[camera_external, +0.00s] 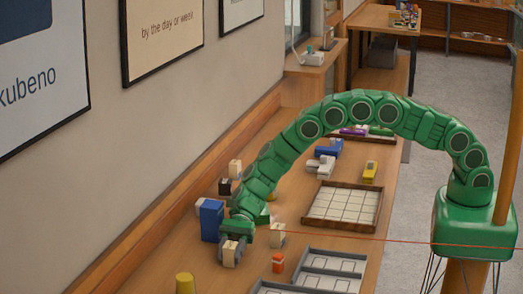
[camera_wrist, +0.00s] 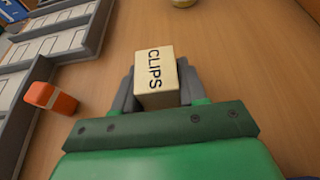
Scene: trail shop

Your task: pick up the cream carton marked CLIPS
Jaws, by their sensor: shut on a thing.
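The cream carton marked CLIPS (camera_wrist: 155,78) sits between the two fingers of my gripper (camera_wrist: 157,88) in the wrist view, with its lettered face showing. My gripper (camera_external: 234,247) is shut on it, and the carton (camera_external: 230,255) shows at the end of my arm in the external view. I cannot tell whether its underside touches the wooden counter. The fingers hide parts of its sides.
An orange item (camera_external: 278,262) and another cream carton (camera_external: 277,236) stand to the right. Grey divided trays (camera_external: 333,263) lie beyond. A blue box (camera_external: 211,219) stands close behind my gripper. A yellow cylinder (camera_external: 185,283) is in front, with bare counter between.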

